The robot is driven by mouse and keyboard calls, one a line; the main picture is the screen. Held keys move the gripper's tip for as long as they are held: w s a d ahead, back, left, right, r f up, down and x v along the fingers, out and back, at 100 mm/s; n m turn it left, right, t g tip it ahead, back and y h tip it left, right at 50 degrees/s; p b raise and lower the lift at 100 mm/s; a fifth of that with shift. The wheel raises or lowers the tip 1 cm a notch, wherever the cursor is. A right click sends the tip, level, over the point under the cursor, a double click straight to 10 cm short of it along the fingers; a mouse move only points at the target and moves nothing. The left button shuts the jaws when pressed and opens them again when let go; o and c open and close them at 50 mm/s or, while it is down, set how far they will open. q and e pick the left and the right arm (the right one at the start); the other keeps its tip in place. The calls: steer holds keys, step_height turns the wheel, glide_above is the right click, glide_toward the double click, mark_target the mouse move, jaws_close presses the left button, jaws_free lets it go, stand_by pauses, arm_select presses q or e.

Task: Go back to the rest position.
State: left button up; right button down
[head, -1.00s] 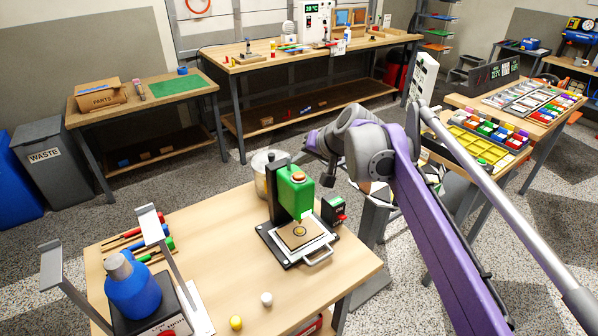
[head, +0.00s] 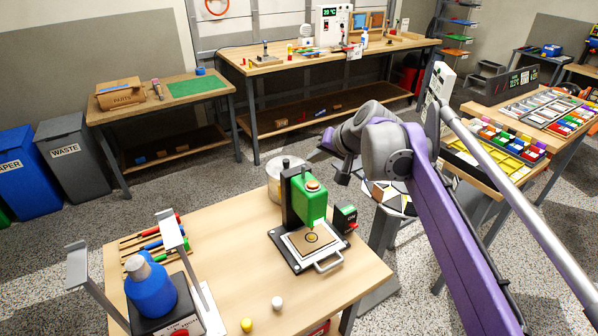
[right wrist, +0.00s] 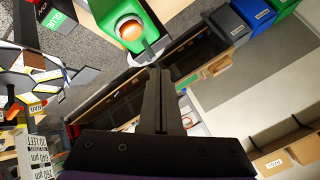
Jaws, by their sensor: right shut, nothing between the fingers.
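My right arm (head: 440,210) comes in from the right in the head view, over the gap beside the front table. Its gripper (head: 328,142) is bent away behind the wrist and partly hidden. In the right wrist view the gripper's dark fingers (right wrist: 158,76) lie together with nothing between them. The gripper is in the air, above and behind the green press (head: 312,198), and looks apart from it. The press's green head (right wrist: 128,24) also shows at the top of the right wrist view. My left gripper is not in view.
The front table (head: 225,265) holds a blue bottle (head: 151,290), a metal pot (head: 276,181), several tools and two small knobs. A table with coloured bins (head: 492,139) stands right, beyond my arm. A long bench (head: 262,69) is at the back.

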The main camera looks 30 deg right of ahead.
steer(key=s+a+f+n+g, duration=0.1)
steer(key=s+a+f+n, duration=0.1)
steer(key=s+a+f, duration=0.3)
steer(key=s+a+f+n+g+h, duration=0.1)
steer(key=s+a+f, duration=0.4)
steer(key=s+f, duration=0.6)
steer(key=s+a+f+n+g, duration=0.1)
steer(key=s+a+f+n, duration=0.3)
steer(key=s+f, duration=0.4)
steer(key=s+a, duration=0.1)
steer(key=s, duration=0.2)
steer(key=shift+s+g+h, duration=0.15)
steer(key=shift+g+h, duration=0.15)
